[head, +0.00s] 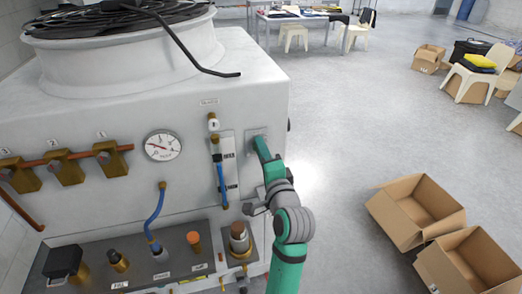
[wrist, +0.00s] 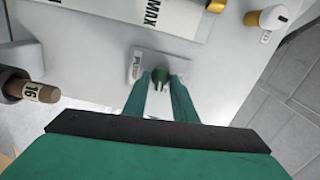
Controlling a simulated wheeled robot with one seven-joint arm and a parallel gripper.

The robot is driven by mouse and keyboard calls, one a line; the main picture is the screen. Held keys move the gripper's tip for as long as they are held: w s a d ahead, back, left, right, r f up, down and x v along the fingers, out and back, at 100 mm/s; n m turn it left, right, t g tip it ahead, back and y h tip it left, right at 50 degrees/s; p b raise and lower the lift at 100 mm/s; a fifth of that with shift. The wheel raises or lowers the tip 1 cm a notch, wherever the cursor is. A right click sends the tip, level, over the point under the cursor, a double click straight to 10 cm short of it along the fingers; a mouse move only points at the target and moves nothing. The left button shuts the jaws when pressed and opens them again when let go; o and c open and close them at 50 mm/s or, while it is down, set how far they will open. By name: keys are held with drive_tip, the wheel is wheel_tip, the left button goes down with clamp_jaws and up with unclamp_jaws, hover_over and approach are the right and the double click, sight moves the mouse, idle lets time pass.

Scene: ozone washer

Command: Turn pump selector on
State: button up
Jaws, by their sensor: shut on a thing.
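The pump selector is a small knob (wrist: 160,76) on a light plate (wrist: 190,62) fixed to the white washer cabinet. The plate carries a partly readable label starting "PU". In the wrist view my gripper (wrist: 161,82) has one green finger on each side of the knob, closed on it. In the head view the plate (head: 251,133) shows on the right of the cabinet front, and my gripper (head: 261,146) reaches it and hides the knob. The knob's exact angle is hard to read.
A flow tube (head: 220,165) marked MAX stands just left of the selector. A gauge (head: 163,146) and brass valves (head: 66,168) are farther left. A panel (head: 180,255) with fittings projects below. Open cardboard boxes (head: 415,205) lie on the floor at right.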

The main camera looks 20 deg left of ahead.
drive_tip(key=shift+m, duration=0.5)
drive_tip(key=o, duration=0.7)
drive_tip(key=v, duration=1.1)
drive_tip(key=shift+w, duration=0.1)
drive_tip(key=shift+f, duration=0.1)
